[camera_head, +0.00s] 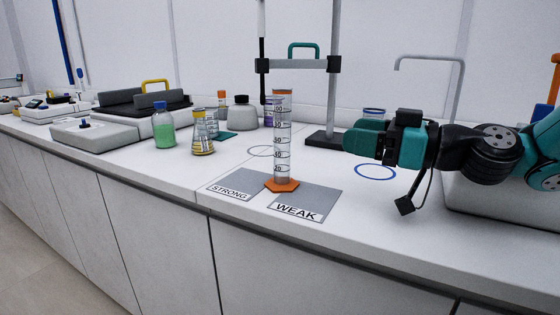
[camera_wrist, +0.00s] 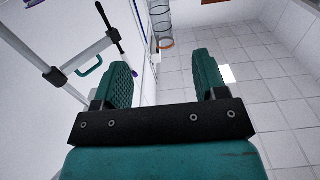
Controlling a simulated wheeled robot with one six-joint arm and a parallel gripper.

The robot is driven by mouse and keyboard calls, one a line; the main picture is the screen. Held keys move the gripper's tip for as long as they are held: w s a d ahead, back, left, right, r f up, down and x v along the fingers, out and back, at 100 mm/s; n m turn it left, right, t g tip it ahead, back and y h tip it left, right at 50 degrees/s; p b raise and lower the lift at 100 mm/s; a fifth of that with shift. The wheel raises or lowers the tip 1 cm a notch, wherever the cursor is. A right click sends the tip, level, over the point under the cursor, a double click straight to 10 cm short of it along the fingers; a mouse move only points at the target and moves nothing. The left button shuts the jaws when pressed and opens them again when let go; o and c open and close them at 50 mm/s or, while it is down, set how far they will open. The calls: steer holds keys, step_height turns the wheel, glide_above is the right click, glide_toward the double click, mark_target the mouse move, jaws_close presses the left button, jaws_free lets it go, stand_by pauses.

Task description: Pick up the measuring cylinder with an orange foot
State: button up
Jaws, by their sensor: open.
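The measuring cylinder (camera_head: 282,140) is clear with dark graduation marks and an orange foot (camera_head: 282,185). The cylinder (camera_wrist: 160,17) shows beyond the fingertips, cut by the top edge.
A stand (camera_head: 334,75) rises behind the cylinder. A green-filled bottle (camera_head: 163,128) and a yellow-filled flask (camera_head: 203,135) stand to the left. A sink (camera_head: 485,205) lies under my arm at right. Blue ring mark (camera_head: 376,172) on the bench is bare.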

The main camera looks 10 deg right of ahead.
mark_target(290, 125)
steer(key=p+x, duration=0.4)
steer(key=x, duration=0.6)
steer(key=shift+w+a+r, duration=0.15)
steer(key=shift+w+a, duration=0.1)
steer(key=shift+a, duration=0.05)
steer(key=p+x, duration=0.2)
steer(key=x, duration=0.3)
steer(key=shift+w+a, duration=0.2)
steer(key=shift+c, duration=0.5)
steer(key=c, duration=1.1)
jaws_close()
